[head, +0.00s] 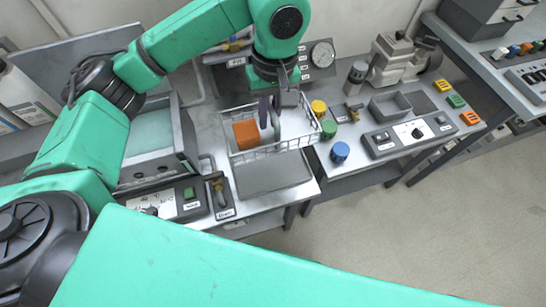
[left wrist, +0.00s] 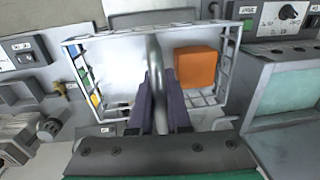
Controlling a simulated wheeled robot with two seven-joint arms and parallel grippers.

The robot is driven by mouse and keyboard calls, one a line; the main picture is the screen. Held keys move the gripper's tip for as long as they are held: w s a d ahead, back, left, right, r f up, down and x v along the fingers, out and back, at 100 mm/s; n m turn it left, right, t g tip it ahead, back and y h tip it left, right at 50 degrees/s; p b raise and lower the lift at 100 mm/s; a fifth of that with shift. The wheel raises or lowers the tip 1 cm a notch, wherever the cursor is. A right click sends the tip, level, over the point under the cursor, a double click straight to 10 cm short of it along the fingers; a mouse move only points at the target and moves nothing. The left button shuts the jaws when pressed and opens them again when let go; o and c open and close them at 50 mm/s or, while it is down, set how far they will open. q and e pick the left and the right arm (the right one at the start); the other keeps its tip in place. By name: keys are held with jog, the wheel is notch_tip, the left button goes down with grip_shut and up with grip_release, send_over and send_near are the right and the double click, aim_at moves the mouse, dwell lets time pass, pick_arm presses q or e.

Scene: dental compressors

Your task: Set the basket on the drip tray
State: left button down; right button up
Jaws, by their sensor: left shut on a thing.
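A wire basket (head: 283,147) with an orange block (head: 246,134) inside is in the middle of the head view. My left gripper (head: 270,110) points down into it and is shut on the basket's grey upright handle. In the left wrist view the two fingers (left wrist: 157,105) close on the handle (left wrist: 154,55), with the block (left wrist: 196,67) to their right. A flat grey plate (head: 272,178), which looks like the drip tray, lies on the bench just in front of the basket. I cannot tell whether the basket touches the bench. My right gripper is not in view.
Yellow, green and blue round pieces (head: 340,152) stand right of the basket. A control box (head: 407,134) and an open grey bin (head: 391,107) are farther right. A panel with a green button (head: 189,193) and a lever valve (head: 220,196) stand left of the plate.

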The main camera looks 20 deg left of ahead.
aim_at(269, 133)
pick_arm(q)
notch_tip(269, 133, down, 8)
jog(key=shift+s+a+f, duration=0.1)
jog(key=shift+a+f, duration=0.05)
jog(key=shift+f, duration=0.05)
notch_tip(269, 133, down, 7)
jog(key=shift+f+p, duration=0.1)
jog(key=shift+p, duration=0.65)
jog(key=shift+f, duration=0.25)
jog(key=c, duration=0.9)
grip_release()
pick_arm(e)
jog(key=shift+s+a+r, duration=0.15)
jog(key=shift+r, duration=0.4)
